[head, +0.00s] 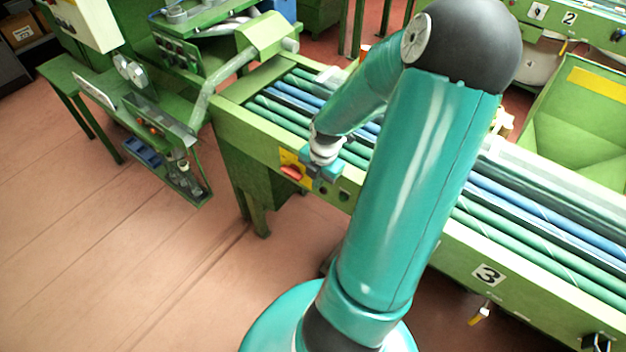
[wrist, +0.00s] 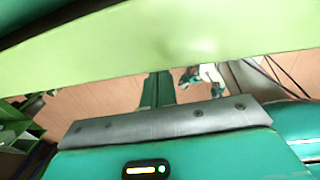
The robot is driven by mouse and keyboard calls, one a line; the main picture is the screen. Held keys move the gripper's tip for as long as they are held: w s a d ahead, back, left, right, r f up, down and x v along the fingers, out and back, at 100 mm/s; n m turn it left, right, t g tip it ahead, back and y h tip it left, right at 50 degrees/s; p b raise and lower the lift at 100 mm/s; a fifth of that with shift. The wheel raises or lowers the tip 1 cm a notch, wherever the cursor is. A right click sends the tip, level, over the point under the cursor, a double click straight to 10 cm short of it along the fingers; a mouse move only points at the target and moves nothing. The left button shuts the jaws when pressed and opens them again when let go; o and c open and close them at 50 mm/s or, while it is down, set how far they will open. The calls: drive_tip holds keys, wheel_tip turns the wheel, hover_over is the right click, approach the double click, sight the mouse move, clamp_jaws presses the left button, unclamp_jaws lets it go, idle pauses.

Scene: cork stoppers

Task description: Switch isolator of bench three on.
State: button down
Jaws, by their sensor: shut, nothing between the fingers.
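Bench three (head: 377,205) is a long green bench with a "3" plate (head: 489,275) on its front rail. The isolator (head: 291,171) is a red handle on a yellow plate at the left part of that rail. The handle lies roughly flat across the plate, partly covered by my gripper. My gripper (head: 321,172) is shut and empty, just right of the red handle; I cannot tell whether it touches it. In the wrist view, my gripper's grey edge (wrist: 165,124) is below the pale green rail (wrist: 165,50). The isolator is not recognisable there.
Green and blue rods (head: 290,98) lie along the bench top. A dark round fitting (head: 344,195) sits right of my gripper on the rail. A green machine (head: 165,115) stands left. Another bench with a "2" plate (head: 570,18) is behind. The floor at left is clear.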

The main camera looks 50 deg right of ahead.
drive_tip(key=shift+s+d+r, duration=0.15)
drive_tip(key=shift+s+r, duration=1.8)
drive_tip(key=shift+s, duration=0.3)
drive_tip(key=shift+w+r, duration=0.1)
drive_tip(key=shift+r, duration=0.05)
